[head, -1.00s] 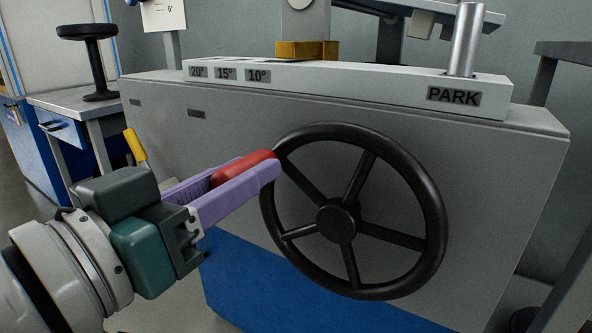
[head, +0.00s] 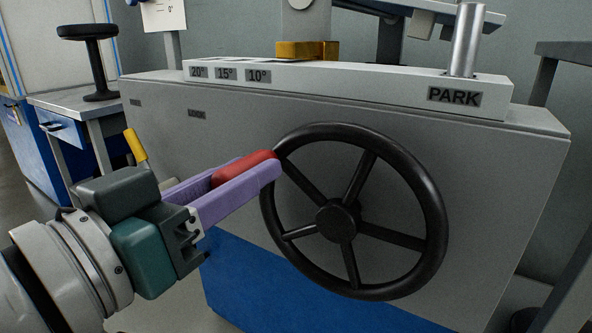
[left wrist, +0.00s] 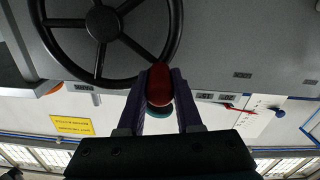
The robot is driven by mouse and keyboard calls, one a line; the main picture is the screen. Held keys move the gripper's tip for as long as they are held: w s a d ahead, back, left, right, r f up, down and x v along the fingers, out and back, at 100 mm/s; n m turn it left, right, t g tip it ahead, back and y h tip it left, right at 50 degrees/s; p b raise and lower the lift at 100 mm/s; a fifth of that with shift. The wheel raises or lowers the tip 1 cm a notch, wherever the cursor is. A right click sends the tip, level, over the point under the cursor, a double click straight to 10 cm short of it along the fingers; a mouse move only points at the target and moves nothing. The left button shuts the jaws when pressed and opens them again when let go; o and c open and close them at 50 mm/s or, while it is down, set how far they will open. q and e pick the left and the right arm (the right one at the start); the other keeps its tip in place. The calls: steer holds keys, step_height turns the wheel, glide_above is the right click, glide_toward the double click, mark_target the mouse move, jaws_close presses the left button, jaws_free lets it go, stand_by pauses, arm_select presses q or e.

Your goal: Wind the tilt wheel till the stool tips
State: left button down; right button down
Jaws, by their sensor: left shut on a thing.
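The black tilt wheel (head: 336,220) with several spokes stands on the front of the grey machine housing (head: 480,190). A red handle (head: 243,168) sits at the wheel's upper left rim. My left gripper (head: 262,172), with purple fingers, is shut on the red handle. In the left wrist view the red handle (left wrist: 160,85) lies between the fingers, next to the rim of the wheel (left wrist: 103,24). The stool being tipped cannot be told from the parts in view. My right gripper is not in view.
A white ledge (head: 350,80) on the housing carries labels 20°, 15°, 10° and PARK (head: 454,96). A metal pin (head: 465,40) stands upright by PARK. A yellow block (head: 306,50) sits behind the ledge. A black stool (head: 100,62) stands on a side table at left.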

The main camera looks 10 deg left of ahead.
arm_select(q)
steer(key=r+m+p, duration=0.1)
steer(key=p, duration=0.1)
steer(key=d+p, duration=0.1)
steer(key=p, duration=0.1)
steer(key=shift+s+r+m, duration=0.15)
steer(key=shift+r+m, duration=0.25)
steer(key=shift+p, duration=0.35)
steer(key=shift+s+d+f+m, duration=0.1)
steer(key=shift+f+m, duration=0.05)
steer(key=shift+m, duration=0.15)
steer(key=c, duration=0.6)
jaws_free()
